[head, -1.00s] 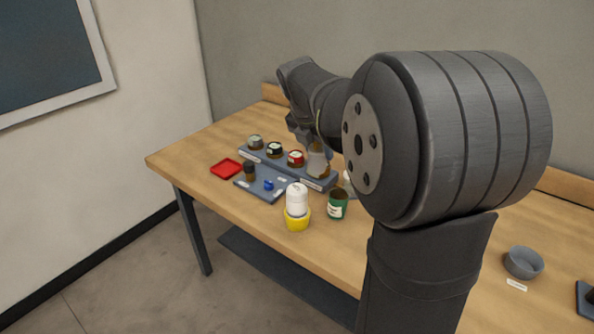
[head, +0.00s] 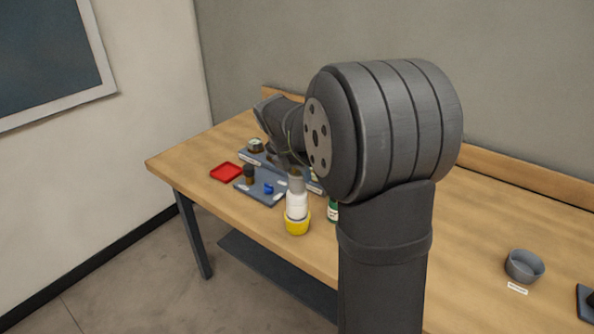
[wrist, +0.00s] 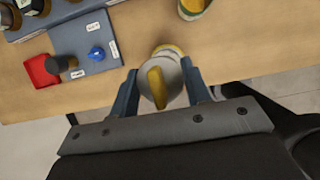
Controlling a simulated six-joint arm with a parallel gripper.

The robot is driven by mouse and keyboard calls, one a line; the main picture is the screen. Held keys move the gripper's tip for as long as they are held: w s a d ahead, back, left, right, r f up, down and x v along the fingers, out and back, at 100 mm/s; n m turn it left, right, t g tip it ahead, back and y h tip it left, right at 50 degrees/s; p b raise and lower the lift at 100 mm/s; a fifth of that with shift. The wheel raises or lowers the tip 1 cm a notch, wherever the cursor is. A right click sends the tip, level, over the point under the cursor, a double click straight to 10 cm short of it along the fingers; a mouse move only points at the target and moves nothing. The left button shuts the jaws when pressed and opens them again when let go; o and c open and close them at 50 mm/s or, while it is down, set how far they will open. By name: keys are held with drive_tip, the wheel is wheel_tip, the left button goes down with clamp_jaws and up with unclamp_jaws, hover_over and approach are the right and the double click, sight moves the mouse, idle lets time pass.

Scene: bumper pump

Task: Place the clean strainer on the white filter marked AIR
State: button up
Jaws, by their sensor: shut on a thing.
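My gripper (wrist: 160,72) is shut on the strainer (wrist: 176,84), a grey piece with a yellowish strip on the side facing the wrist camera. In the head view the strainer (head: 296,184) shows as a grey piece directly above the white filter (head: 297,205). The white filter stands upright in a yellow base (head: 297,226). I cannot tell whether the strainer touches the filter. In the wrist view the strainer hides most of the filter. No AIR marking is readable. My arm hides part of my gripper in the head view.
A green can (head: 333,212) stands close right of the filter. Behind are a blue-grey tray (head: 250,190) with a dark cylinder (head: 249,173) and blue knob (head: 268,188), a red dish (head: 226,172) and a rack with jars (head: 255,146). A grey bowl (head: 524,265) is far right.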

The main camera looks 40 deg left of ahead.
drive_tip(key=shift+f, duration=0.15)
drive_tip(key=o, duration=1)
drive_tip(key=v, duration=1.2)
drive_tip(key=shift+r, duration=0.25)
